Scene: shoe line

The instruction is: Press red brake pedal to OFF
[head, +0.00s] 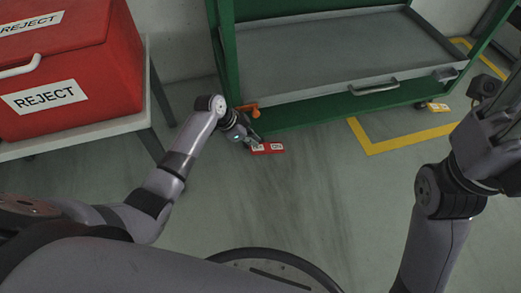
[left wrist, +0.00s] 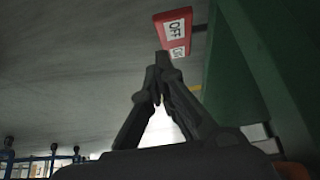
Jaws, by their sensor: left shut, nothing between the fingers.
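The red brake pedal (head: 268,149) sticks out low at the green cart's near left corner, just above the floor. In the left wrist view the pedal (left wrist: 172,16) carries two white labels, OFF farther from my fingers and what looks like ON nearer. My left gripper (head: 257,143) is shut and empty, its fingertips at the pedal's left part. In the left wrist view the closed fingertips (left wrist: 163,64) point at the label nearest them; whether they touch the pedal is unclear. My right arm is at the right edge, its fingers out of sight.
The green cart (head: 330,108) with a grey tray stands ahead. An orange caster part (head: 247,109) is beside my left wrist. A red REJECT bin (head: 105,62) sits on a table at left. Floor in front is clear.

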